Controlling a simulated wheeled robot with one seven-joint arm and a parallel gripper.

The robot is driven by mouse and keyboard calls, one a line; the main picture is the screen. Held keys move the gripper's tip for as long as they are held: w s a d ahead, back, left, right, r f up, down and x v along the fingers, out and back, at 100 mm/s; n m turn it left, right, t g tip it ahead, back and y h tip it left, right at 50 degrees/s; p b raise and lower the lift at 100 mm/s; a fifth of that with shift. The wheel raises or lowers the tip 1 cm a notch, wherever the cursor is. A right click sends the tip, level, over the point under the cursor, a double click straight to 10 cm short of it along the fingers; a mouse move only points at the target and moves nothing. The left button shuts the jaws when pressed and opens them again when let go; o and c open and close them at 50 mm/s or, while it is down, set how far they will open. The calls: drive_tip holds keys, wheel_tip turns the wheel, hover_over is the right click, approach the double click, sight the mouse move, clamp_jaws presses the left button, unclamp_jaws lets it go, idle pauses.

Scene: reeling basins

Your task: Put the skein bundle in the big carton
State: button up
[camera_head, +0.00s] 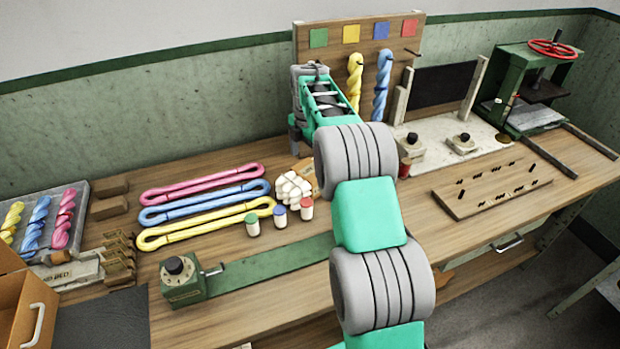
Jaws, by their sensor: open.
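I cannot tell for sure which thing is the skein bundle. Twisted yellow, blue and pink skeins (38,222) lie in a tray at the far left, and a pale lumpy bundle (291,188) sits mid-bench beside my arm. A brown box with a white handle (22,312), cut off at the lower left, may be the big carton, but I cannot confirm it. My gripper (309,74) is at the far end of my arm, in front of the peg board's left side. It is open, its fingers are hard to make out, and I see nothing held.
Pink, blue and yellow loops (205,206) lie flat on the bench, near small capped jars (280,216). A green dial device (182,278) stands in front. A peg board (340,60) holds two hanging skeins.

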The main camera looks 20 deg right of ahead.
sight(310, 169)
drive_tip(key=shift+w+d+f+n, duration=0.25)
drive_tip(key=shift+d+f+n, duration=0.1)
drive_tip(key=shift+f, duration=0.25)
drive_tip(key=shift+w+d+f+n, duration=0.25)
drive_tip(key=shift+f+n, duration=0.1)
drive_tip(key=shift+f, duration=0.2)
wheel_tip(310, 169, down, 7)
drive_tip(key=shift+w+d+f+p, duration=0.1)
drive_tip(key=shift+w+p, duration=0.05)
drive_tip(key=shift+p, duration=1)
drive_tip(key=shift+c, duration=0.4)
drive_tip(key=c, duration=1.8)
drive_tip(key=shift+r, duration=0.2)
drive_tip(key=shift+c, duration=0.2)
